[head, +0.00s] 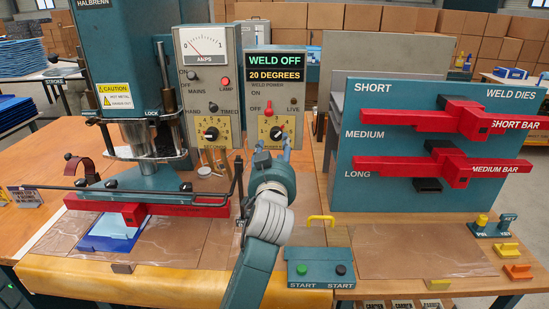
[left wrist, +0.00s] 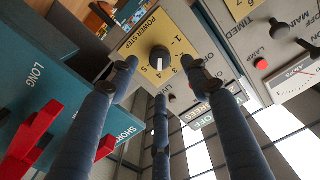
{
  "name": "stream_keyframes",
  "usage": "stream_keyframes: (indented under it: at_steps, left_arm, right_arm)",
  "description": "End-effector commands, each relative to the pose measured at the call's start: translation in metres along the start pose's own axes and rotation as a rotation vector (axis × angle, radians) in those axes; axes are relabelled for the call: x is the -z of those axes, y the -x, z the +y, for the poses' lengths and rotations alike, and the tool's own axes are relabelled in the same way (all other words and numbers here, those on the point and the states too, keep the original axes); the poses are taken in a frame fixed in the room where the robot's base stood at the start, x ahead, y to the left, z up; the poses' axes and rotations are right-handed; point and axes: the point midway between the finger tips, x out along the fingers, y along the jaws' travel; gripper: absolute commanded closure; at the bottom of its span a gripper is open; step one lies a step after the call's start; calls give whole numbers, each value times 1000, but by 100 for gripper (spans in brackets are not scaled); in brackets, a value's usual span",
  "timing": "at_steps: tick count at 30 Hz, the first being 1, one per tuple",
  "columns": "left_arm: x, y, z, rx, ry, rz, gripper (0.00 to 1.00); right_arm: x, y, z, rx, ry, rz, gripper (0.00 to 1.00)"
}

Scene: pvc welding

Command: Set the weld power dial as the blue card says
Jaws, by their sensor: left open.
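The weld power dial (head: 277,133) is a black knob on a yellow scale at the lower part of the grey control panel. In the left wrist view the dial (left wrist: 160,59) sits between and beyond my fingers, its white mark pointing down the picture, apparently near 4. My left gripper (head: 271,152) is open just in front of the dial; its blue fingers (left wrist: 162,80) are spread around it, and I cannot tell whether they touch it. My right gripper is not visible.
A similar timer dial (head: 210,134) is left of the weld dial. The panel display (head: 276,67) reads WELD OFF, 20 DEGREES. The teal rack (head: 400,185) with red bars stands at right. A start box (head: 318,268) is at the front.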

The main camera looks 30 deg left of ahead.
Motion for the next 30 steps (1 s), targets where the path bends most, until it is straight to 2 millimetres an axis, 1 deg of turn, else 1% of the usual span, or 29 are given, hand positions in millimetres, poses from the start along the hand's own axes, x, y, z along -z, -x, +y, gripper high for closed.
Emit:
stream_keyframes:
  at_steps: [1, 3, 6, 9, 13, 27, 29, 30]
  left_arm:
    - [-1, 12, 1, -2, 2, -1, 52]
    - [-1, 24, 0, -1, 2, -2, 52]
    - [-1, 38, 1, -1, 1, -2, 52]
    - [-1, 46, 1, -2, 1, -2, 52]
    - [0, 50, 0, 0, 0, -1, 52]
    - [-1, 50, 0, 0, 0, -2, 52]
    - [-5, 51, 1, -6, -3, -11, 52]
    - [-12, 53, 3, -14, -7, -27, 52]
  right_arm:
    - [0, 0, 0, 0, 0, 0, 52]
    - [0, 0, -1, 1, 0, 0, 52]
    - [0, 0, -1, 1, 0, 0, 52]
    - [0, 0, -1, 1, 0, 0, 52]
    - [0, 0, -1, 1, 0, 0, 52]
    - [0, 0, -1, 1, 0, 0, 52]
    - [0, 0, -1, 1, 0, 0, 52]
    - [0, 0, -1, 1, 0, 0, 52]
